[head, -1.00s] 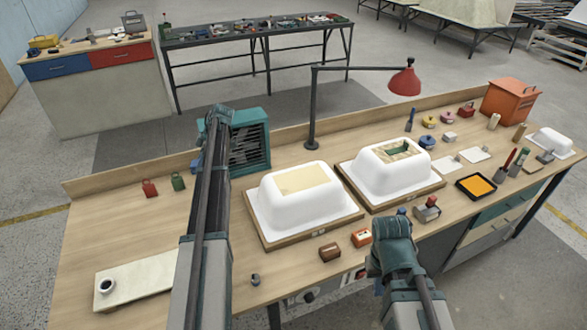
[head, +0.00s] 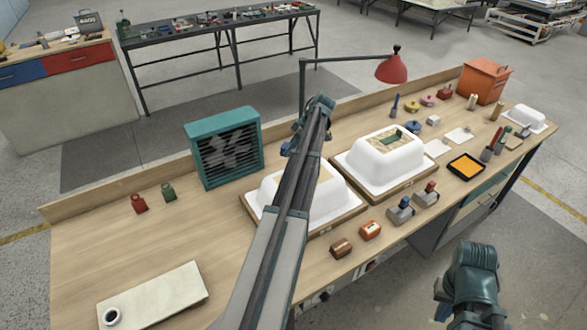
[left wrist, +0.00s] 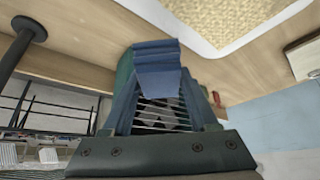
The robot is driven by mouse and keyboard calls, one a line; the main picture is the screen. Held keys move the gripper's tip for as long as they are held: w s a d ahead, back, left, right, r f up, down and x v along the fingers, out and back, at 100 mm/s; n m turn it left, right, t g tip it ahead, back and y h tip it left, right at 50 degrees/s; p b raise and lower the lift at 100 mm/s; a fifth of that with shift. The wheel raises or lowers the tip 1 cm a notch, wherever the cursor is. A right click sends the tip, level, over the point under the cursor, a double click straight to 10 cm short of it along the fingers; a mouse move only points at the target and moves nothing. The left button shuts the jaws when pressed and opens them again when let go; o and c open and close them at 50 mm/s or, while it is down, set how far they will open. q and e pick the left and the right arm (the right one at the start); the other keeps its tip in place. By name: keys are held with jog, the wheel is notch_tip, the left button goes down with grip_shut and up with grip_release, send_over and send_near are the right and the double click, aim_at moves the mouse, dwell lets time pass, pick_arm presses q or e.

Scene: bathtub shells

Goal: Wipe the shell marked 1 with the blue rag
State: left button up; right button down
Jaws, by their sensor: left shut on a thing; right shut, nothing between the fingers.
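Two white bathtub shells sit on wooden boards on the bench. The left shell (head: 268,192) is partly hidden by my left arm and has a tan patch on top. Number marks on the board fronts are too small to read. My left gripper (head: 312,112) is above and behind the left shell, shut on the blue rag (head: 289,147). The rag (left wrist: 155,60) shows folded between the fingers in the left wrist view. My right gripper (head: 440,298) is shut and empty, in front of the bench.
A teal fan heater (head: 224,148) stands left of the shells. A red lamp (head: 392,69) reaches over from behind. Brown (head: 341,249) and orange (head: 370,230) blocks and two grey-based tools (head: 402,210) lie in front.

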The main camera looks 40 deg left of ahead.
pick_arm(q)
jog(key=s+d+r+m+p, duration=0.1)
jog(key=s+d, duration=0.3)
jog(key=s, duration=0.3)
jog(key=s+d+r+p, duration=0.2)
jog(key=s+d, duration=0.3)
jog(key=s, duration=0.2)
jog(key=shift+d+r+m+t, duration=0.25)
jog(key=shift+r+m+t, duration=0.05)
jog(key=shift+m+t, duration=0.1)
jog(key=shift+f, duration=0.1)
